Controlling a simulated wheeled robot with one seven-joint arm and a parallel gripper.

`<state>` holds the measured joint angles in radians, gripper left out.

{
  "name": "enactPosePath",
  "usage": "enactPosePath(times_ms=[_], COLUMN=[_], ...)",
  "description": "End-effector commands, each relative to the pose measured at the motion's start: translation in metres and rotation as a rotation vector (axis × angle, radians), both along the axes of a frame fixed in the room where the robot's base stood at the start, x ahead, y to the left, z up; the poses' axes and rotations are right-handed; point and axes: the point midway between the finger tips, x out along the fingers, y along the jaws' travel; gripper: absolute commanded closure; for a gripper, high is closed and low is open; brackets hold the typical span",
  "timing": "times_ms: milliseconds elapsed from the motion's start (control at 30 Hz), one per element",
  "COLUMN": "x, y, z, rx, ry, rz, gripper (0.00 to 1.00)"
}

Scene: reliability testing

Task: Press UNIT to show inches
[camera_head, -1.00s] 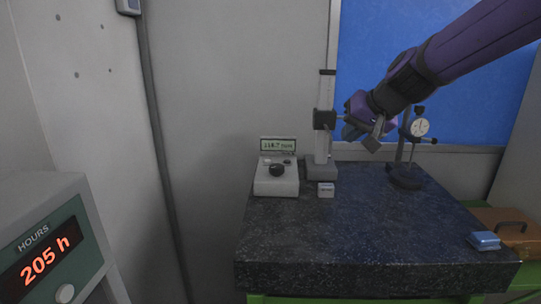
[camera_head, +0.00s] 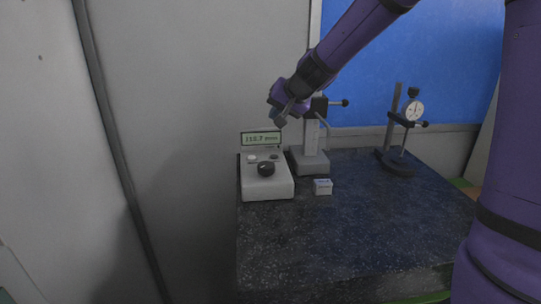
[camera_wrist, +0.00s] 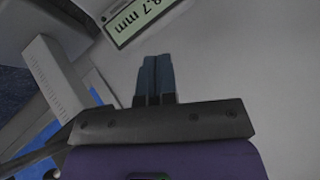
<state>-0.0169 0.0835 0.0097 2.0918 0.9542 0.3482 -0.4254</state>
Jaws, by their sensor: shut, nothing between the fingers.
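The grey display unit (camera_head: 266,183) stands at the left of the dark stone table. It has a black knob (camera_head: 266,169), a pale button (camera_head: 251,157) and a dark button (camera_head: 274,156); their labels are too small to read. Its screen (camera_head: 261,139) reads about 118.7 mm; the wrist view shows part of the screen (camera_wrist: 140,16) with "8.7 mm". My gripper (camera_head: 281,121) is in the air above and slightly right of the screen, touching nothing that I can see. In the wrist view its dark fingers (camera_wrist: 156,78) are together and empty.
A height gauge column (camera_head: 311,140) stands just right of the unit, close to my gripper. A small white box (camera_head: 323,187) lies in front of it. A dial indicator stand (camera_head: 397,160) is at the back right. The table's middle and front (camera_head: 340,235) are clear.

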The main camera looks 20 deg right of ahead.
Motion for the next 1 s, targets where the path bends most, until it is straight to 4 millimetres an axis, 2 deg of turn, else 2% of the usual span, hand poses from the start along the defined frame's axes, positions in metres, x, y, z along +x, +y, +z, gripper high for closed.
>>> enactPosePath(times_ms=[167, 333, 800, 1000], x=[0.000, 0.000, 0.000, 0.000], y=[0.000, 0.000, -0.001, 0.000], z=[-0.001, -0.010, -0.063, -0.078], rx=[0.000, 0.002, 0.000, 0.002], ry=[0.001, 0.002, 0.004, 0.002], rz=[0.001, 0.001, -0.003, 0.001], gripper=[1.00, 1.00, 1.00, 1.00])
